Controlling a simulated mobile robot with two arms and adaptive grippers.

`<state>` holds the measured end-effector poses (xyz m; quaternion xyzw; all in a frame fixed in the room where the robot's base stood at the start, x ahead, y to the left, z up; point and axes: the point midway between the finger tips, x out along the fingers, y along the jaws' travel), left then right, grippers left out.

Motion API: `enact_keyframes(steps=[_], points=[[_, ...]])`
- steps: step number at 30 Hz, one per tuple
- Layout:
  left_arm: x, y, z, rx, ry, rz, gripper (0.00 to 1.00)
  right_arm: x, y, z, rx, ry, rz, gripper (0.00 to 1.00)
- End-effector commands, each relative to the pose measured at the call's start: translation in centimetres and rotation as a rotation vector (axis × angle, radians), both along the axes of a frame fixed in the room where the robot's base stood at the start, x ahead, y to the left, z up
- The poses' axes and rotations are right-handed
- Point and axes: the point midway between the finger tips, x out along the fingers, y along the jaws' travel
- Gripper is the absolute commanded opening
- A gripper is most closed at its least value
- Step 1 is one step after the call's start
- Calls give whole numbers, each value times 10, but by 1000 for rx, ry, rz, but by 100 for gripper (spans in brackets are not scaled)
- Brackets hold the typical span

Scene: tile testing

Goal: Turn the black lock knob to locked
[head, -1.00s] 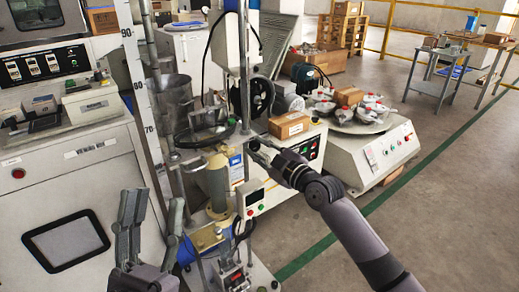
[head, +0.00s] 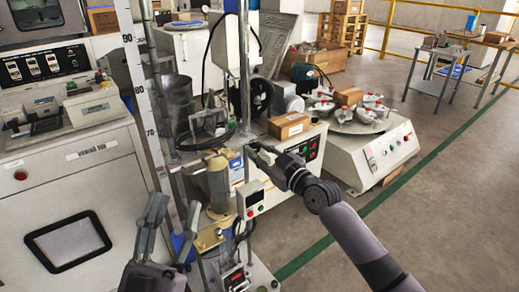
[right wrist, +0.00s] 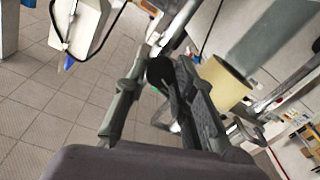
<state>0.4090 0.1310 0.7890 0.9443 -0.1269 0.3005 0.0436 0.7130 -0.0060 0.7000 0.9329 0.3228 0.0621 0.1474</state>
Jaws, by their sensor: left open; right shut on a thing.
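The black lock knob (right wrist: 160,70) shows in the right wrist view as a dark round piece between the fingers of my right gripper (right wrist: 158,88). The gripper is shut on it. In the head view my right gripper (head: 254,152) reaches the post of the machine in the middle, just above the small control box. The knob is hidden there by the fingers, and its turn angle cannot be told. My left gripper (head: 170,222) is open and empty at lower left, in front of the machine and apart from the knob.
A yellowish cylinder (head: 218,183) stands left of the post. A small control box (head: 251,200) with buttons is below my right gripper. A cardboard box (head: 288,126) sits close behind it. A round turntable machine (head: 360,118) stands to the right.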

Motion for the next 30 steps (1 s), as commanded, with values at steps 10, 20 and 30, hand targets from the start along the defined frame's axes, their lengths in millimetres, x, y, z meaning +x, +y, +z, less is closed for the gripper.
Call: enact_keyframes(steps=[10,20,30], points=[[20,0,-33,61,214,12,43,0,0,0,267,196,0,0],[30,3,-71,118,427,25,43,0,0,0,520,380,-1,0],[30,8,-112,174,640,36,43,0,1,-1,749,547,0,0]])
